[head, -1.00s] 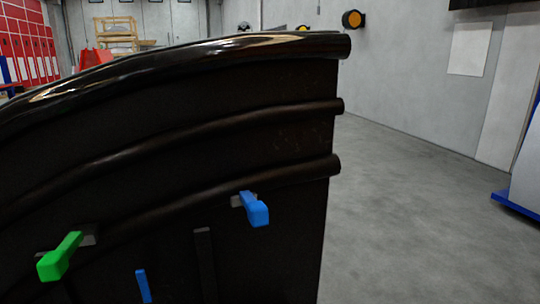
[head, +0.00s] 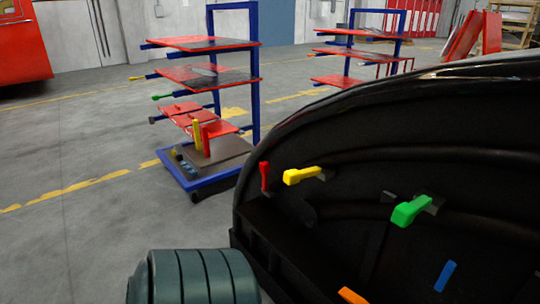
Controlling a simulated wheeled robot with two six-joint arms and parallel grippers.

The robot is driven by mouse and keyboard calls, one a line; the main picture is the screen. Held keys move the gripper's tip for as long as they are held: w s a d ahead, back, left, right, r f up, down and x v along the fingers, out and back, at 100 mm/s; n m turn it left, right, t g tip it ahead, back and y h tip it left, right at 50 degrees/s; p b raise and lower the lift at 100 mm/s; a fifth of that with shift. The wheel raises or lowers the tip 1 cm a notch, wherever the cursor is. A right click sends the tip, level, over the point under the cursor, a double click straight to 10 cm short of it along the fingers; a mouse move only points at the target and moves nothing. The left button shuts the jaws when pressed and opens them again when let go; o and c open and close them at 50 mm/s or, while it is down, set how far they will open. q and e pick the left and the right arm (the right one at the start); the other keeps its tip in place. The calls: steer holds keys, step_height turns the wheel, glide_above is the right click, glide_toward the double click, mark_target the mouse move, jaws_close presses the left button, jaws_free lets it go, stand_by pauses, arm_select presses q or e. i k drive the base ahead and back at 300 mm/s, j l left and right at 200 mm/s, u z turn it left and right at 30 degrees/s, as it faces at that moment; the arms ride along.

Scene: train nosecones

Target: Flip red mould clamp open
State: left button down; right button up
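The large black curved mould (head: 345,135) fills the right side of the head view. A small red clamp (head: 264,176) stands upright at the mould's left edge. Next to it on the right is a yellow clamp (head: 303,175), its handle pointing left. I cannot tell the red clamp's latch state from here. Neither gripper's fingers show, and nothing is seen touching the red clamp.
A green clamp (head: 411,210), a blue handle (head: 446,276) and an orange handle (head: 352,296) sit further right and lower on the mould. A blue-framed cart with red shelves (head: 205,44) stands behind left. Grey floor (head: 60,225) is open at left.

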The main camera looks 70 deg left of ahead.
mark_target(264, 166)
steer(key=u, duration=2.25)
